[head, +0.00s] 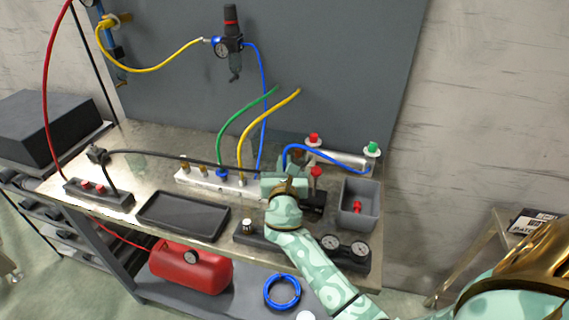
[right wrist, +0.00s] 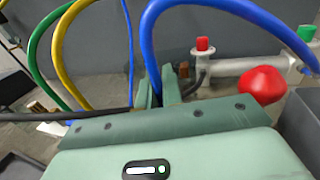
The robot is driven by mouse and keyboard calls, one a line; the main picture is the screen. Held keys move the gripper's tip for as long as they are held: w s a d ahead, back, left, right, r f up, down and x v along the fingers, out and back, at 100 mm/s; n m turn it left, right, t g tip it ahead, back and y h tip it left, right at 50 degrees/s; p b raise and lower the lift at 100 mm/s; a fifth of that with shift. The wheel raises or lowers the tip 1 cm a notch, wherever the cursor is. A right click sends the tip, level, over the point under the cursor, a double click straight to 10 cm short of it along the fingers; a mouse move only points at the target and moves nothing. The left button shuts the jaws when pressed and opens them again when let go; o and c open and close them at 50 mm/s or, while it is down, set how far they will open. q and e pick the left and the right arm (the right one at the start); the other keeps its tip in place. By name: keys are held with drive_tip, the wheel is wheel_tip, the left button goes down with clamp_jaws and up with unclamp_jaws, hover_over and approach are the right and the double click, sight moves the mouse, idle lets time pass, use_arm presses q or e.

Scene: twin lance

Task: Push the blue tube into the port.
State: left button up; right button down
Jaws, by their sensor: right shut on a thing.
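The blue tube (head: 318,152) arcs from my right gripper over to the right, toward the metal cylinder. It also arcs across the right wrist view (right wrist: 205,5). My right gripper (head: 284,173) is shut on the tube's left end, at the right end of the white port block (head: 222,184). The tube's tip and the port under it are hidden behind the gripper in both views, so I cannot tell whether the tip is in the port. My left gripper is not in view.
Green (head: 235,118) and yellow (head: 262,122) tubes rise from the block, left of my gripper. A metal cylinder (head: 340,158), red knob (head: 316,171) and grey bin (head: 358,218) stand at right. A dark tray (head: 183,215) lies front left.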

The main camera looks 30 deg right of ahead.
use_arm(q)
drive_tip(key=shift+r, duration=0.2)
